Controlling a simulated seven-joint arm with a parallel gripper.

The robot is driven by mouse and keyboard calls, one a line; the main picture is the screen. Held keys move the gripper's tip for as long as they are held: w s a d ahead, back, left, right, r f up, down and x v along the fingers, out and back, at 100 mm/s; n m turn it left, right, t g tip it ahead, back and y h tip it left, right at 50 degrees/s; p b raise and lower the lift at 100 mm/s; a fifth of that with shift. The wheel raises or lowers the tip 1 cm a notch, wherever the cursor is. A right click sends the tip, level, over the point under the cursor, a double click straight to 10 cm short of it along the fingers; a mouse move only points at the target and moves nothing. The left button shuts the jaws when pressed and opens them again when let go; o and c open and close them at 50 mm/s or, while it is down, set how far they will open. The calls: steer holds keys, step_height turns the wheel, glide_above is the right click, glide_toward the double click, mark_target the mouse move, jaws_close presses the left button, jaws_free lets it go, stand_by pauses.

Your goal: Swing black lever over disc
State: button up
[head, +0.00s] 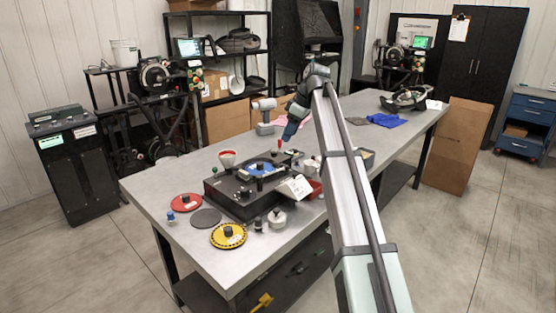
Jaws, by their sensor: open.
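The black seed meter base (232,195) lies on the grey workbench, with a blue disc (256,170) set in its top. A small dark knob stands at the disc's middle. A black lever cannot be told apart with certainty from the other dark parts on the base. My gripper (283,139) points down above the far right side of the base, close to a red-tipped upright part (279,144). Its jaws are open, though the fingers are small here and I cannot tell whether they touch anything.
A red disc (185,203), a dark grey disc (206,218) and a yellow disc (228,237) lie left of and in front of the base. A cordless drill (264,112) stands behind. The bench's left end (150,190) is clear.

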steer(key=x, duration=1.2)
steer(key=shift+f, duration=0.2)
steer(key=shift+c, duration=0.5)
jaws_close()
